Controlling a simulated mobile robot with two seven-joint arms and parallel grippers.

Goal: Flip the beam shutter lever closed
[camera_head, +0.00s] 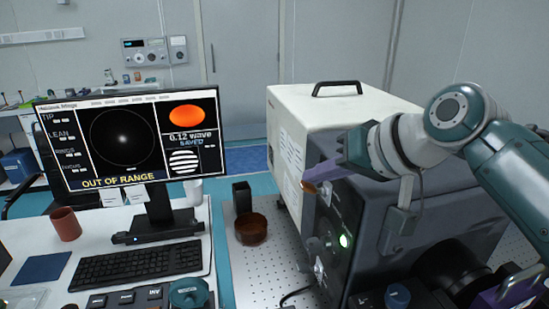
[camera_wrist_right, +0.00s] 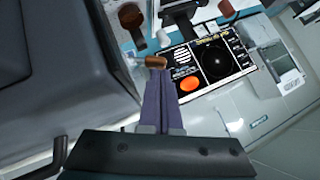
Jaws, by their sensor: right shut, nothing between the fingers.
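The grey instrument housing (camera_head: 375,215) stands at the right of the head view, with a dark control panel (camera_head: 335,235) on its left-facing side. A lever with an orange-brown tip (camera_head: 308,187) sticks out from the upper part of this panel. It also shows in the right wrist view as a brown tip (camera_wrist_right: 155,61) on a pale stem. My right gripper (camera_head: 316,178) is shut and empty, its purple fingers right at the lever tip. In the right wrist view the fingertips (camera_wrist_right: 158,72) appear against or just behind the tip; I cannot tell whether they touch. My left gripper is not in view.
A white case (camera_head: 310,115) with a black handle stands behind the housing. The monitor (camera_head: 130,143) reads "OUT OF RANGE". A brown round dish (camera_head: 250,229) sits on the perforated table. A keyboard (camera_head: 138,263) and mug (camera_head: 65,223) are at left.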

